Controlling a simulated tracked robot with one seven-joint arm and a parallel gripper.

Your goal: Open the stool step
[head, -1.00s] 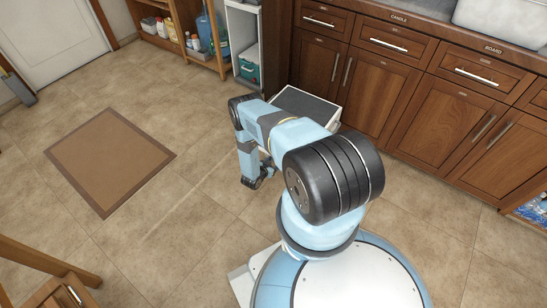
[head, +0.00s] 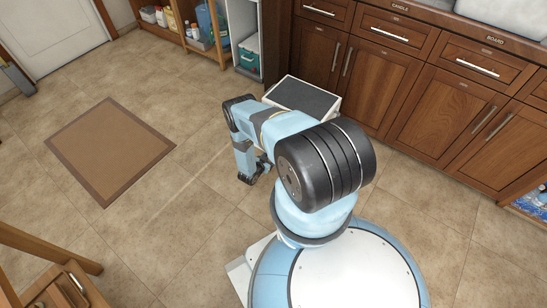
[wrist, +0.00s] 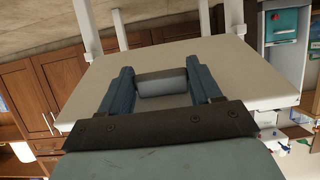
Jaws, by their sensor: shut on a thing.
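The step stool (head: 303,97) stands by the cabinets in the head view, with a dark top and a white frame. My arm hides its front. In the wrist view a broad pale panel (wrist: 245,72) of the stool fills the middle, with white legs at the top. A light grey handle-like block (wrist: 162,83) lies between the two blue fingers of my gripper (wrist: 163,92). My gripper is shut on this block. In the head view my gripper is low in front of the stool, and its fingertips are hard to make out.
Wooden cabinets (head: 350,70) stand right behind the stool. A shelf with a teal box (head: 249,50) is at the back. A brown mat (head: 110,150) lies on the open floor to the left. A wooden chair-like piece (head: 60,270) is at the lower left.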

